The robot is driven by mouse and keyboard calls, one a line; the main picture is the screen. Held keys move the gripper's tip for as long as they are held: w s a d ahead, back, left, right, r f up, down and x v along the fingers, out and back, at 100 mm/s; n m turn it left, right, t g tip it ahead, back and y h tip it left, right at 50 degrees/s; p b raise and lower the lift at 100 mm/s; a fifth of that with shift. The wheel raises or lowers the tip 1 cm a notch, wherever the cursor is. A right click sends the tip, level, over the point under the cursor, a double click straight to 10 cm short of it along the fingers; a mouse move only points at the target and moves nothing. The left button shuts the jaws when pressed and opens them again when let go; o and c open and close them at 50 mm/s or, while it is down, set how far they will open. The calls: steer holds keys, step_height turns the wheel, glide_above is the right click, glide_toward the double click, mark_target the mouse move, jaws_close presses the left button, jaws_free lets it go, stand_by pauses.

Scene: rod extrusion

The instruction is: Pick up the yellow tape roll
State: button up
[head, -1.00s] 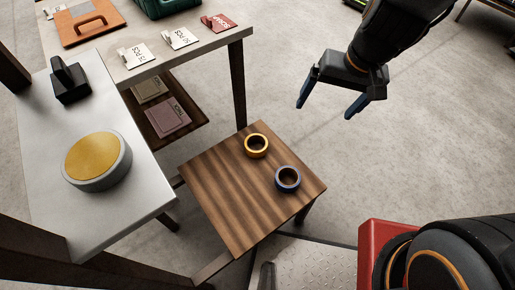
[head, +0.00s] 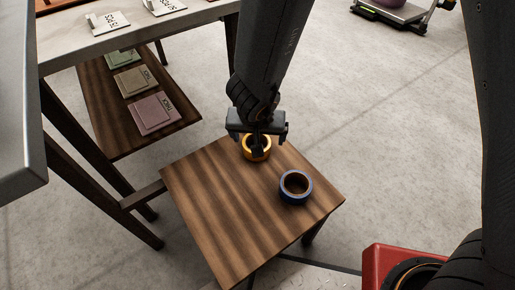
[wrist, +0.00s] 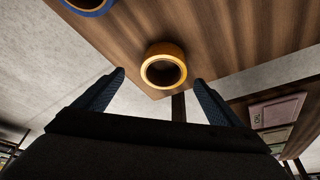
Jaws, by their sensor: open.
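The yellow tape roll (head: 247,153) lies flat near the back corner of the small wooden table, its hole facing up. It also shows in the wrist view (wrist: 152,55), ahead of and between my fingers. My gripper (head: 257,138) is over the roll in the head view and partly covers it. In the wrist view my gripper (wrist: 160,78) is open, one finger to each side of the roll and apart from it, with nothing held. How high the fingertips are above the table is hard to tell.
A blue tape roll (head: 296,197) lies on the same small table (head: 225,225), in front and to the right of the yellow one. A wooden shelf (head: 95,90) with several small packets stands to the left. A metal bench (head: 15,150) is at the left edge.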

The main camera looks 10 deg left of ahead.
mark_target(248, 138)
steer(key=shift+a+b+x, duration=0.2)
steer(key=shift+b+x, duration=1.15)
steer(key=shift+x, duration=0.45)
steer(key=shift+a+b+x, duration=0.2)
steer(key=shift+b+x, duration=1.15)
steer(key=shift+x, duration=0.5)
steer(key=shift+w+r, duration=0.1)
steer(key=shift+r, duration=0.05)
steer(key=c, duration=1.2)
steer(key=shift+r, duration=0.1)
